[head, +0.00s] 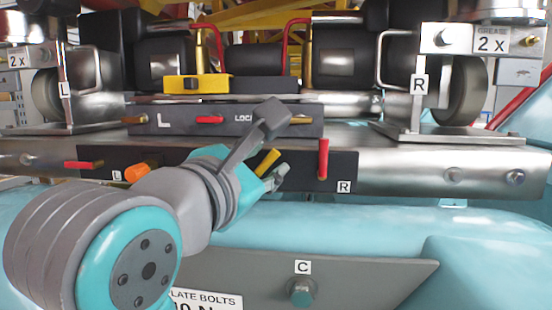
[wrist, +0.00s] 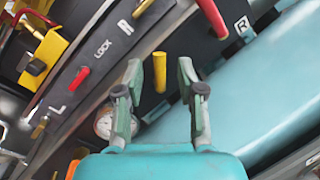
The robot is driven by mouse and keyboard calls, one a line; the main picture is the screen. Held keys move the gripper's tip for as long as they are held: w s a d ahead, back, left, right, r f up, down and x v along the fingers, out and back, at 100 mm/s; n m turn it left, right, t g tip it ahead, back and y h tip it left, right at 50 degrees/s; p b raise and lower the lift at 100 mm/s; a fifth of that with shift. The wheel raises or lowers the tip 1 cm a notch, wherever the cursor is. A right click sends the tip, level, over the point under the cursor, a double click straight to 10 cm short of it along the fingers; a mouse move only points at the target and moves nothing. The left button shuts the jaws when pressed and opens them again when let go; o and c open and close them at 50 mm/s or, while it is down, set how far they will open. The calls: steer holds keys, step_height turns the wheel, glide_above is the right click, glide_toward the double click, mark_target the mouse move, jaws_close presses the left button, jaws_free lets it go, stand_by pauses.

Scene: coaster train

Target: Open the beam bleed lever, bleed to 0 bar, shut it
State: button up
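A yellow lever (head: 267,160) stands out from the dark panel on the beam; I take it for the bleed lever, but no label on it is readable. In the wrist view the yellow lever (wrist: 159,72) appears between the two fingers. My gripper (wrist: 158,75) is open, with a gap on both sides of the lever; whether it touches is not visible. In the head view my gripper (head: 272,178) is at the panel, partly hidden by my arm. A round pressure gauge (wrist: 114,123) shows behind the left finger; its reading is too small to tell.
A red lever (head: 323,158) by the R label stands right of the yellow one. An orange knob (head: 137,173) and a red-handled lever (head: 84,165) are on the left. A LOCK panel (head: 180,120) with a red handle lies above. A grey plate (head: 380,275) marked C is below.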

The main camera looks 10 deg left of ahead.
steer(key=shift+x, duration=1.1)
jaws_close()
steer(key=shift+m, duration=0.3)
steer(key=m, duration=0.2)
steer(key=d+f+m+g, duration=0.1)
steer(key=m, duration=0.1)
steer(key=shift+y, duration=0.3)
steer(key=shift+d+f+m+g+y, duration=0.1)
steer(key=shift+f+m+g+y, duration=0.2)
steer(key=shift+m, duration=0.8)
steer(key=shift+d+f+m+g+y, duration=0.1)
steer(key=shift+f+m+y, duration=0.3)
steer(key=shift+m, duration=0.7)
